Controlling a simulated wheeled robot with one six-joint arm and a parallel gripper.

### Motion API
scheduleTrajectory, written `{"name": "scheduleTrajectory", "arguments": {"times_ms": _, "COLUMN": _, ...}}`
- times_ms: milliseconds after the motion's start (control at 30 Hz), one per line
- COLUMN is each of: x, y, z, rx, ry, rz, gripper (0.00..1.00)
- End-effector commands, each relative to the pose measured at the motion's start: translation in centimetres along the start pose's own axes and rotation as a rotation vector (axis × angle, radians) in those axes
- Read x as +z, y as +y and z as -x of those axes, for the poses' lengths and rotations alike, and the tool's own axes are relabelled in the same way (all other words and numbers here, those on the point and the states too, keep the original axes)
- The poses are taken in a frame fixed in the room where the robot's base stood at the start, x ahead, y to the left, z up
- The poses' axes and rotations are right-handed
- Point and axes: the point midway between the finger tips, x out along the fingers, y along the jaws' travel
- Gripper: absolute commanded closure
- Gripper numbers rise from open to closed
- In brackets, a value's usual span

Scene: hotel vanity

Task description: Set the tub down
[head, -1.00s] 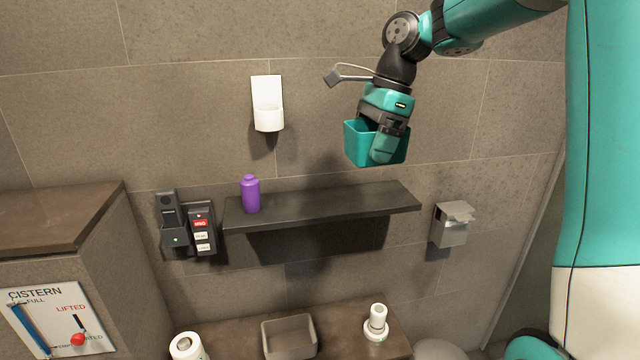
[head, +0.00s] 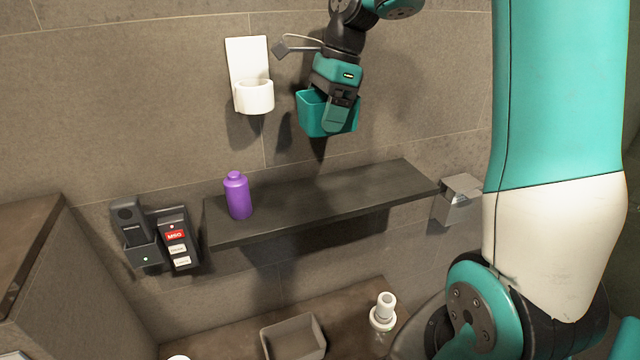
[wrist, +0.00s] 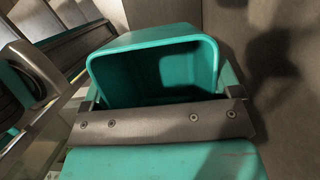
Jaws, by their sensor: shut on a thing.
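The teal tub (head: 312,115) hangs in my gripper (head: 338,112) above the dark wall shelf (head: 330,196). The gripper points down and is shut on the tub. In the wrist view the tub (wrist: 150,50) fills the middle, its opening facing the camera and its inside looking empty. The fingertips are mostly hidden by the gripper body and tub. A clear gap shows between the tub and the shelf.
A purple bottle (head: 238,196) stands at the shelf's left end; the rest of the shelf top is bare. A white wall holder (head: 252,92) is left of the tub. A black handset unit (head: 134,232) and metal dispenser (head: 459,199) flank the shelf. A grey bin (head: 293,340) sits below.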

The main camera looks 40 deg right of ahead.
Motion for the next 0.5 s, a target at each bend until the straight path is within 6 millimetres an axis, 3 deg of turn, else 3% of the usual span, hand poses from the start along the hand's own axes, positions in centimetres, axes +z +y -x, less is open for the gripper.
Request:
{"name": "scheduleTrajectory", "arguments": {"times_ms": 100, "x": -1.0, "y": 0.1, "z": -3.5, "rx": 0.007, "ry": 0.000, "rz": -0.002, "gripper": 0.40}}
{"name": "scheduleTrajectory", "arguments": {"times_ms": 300, "x": -2.4, "y": 0.1, "z": -8.1, "rx": 0.005, "ry": 0.000, "rz": 0.001, "gripper": 0.40}}
{"name": "scheduleTrajectory", "arguments": {"times_ms": 500, "x": -2.9, "y": 0.0, "z": -10.1, "rx": 0.003, "ry": 0.000, "rz": 0.004, "gripper": 0.40}}
